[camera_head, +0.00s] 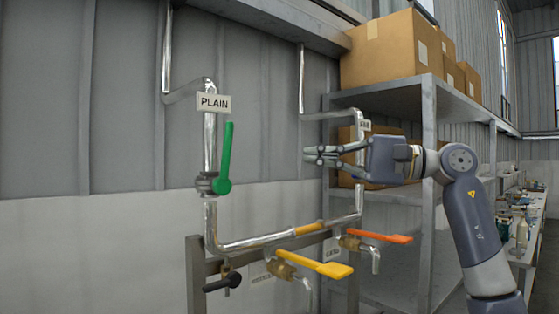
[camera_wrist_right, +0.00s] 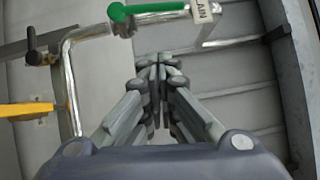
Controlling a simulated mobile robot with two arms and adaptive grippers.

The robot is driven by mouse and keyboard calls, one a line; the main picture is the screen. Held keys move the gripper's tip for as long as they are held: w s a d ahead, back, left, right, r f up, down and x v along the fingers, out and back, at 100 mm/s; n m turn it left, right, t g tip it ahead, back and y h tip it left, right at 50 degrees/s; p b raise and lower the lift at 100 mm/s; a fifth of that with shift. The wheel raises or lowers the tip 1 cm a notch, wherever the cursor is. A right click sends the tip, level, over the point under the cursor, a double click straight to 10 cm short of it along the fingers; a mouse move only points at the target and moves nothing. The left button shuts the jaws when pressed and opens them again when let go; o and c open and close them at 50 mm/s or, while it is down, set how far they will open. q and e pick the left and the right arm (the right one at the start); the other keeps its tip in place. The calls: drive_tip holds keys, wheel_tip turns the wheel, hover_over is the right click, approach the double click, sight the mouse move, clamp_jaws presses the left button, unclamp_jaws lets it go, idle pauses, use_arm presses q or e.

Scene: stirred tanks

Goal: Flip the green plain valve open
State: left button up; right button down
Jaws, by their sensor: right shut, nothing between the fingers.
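The green valve handle (camera_head: 226,158) sits on the vertical silver pipe under the white PLAIN label (camera_head: 213,103) in the head view. It points upward, roughly along the pipe, from a round end beside the valve body. In the right wrist view the green handle (camera_wrist_right: 150,9) shows at the top edge, with the label at its right. My right gripper (camera_head: 311,155) is to the right of the handle and apart from it, with its fingers pointing left. Its fingertips (camera_wrist_right: 157,72) are together and empty. My left gripper is not in view.
Below are a yellow handle (camera_head: 315,263), an orange handle (camera_head: 381,236) and a black handle (camera_head: 222,283) on the pipework. A second vertical pipe passes behind my right gripper. A metal shelf (camera_head: 428,200) with cardboard boxes (camera_head: 385,50) stands behind my right arm.

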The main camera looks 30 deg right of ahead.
sight(227, 152)
drive_tip(key=w+a+r+p, duration=0.1)
drive_tip(key=w+a+p, duration=0.3)
drive_tip(key=a, duration=0.6)
drive_tip(key=w, duration=0.2)
drive_tip(key=shift+w+r, duration=0.2)
drive_tip(key=shift+w, duration=0.1)
drive_tip(key=a+p, duration=0.1)
drive_tip(key=a+n+g+p, duration=0.1)
drive_tip(key=p, duration=0.1)
drive_tip(key=shift+s+r+n, duration=0.15)
drive_tip(key=shift+r+n, duration=0.15)
drive_tip(key=shift+r, duration=0.05)
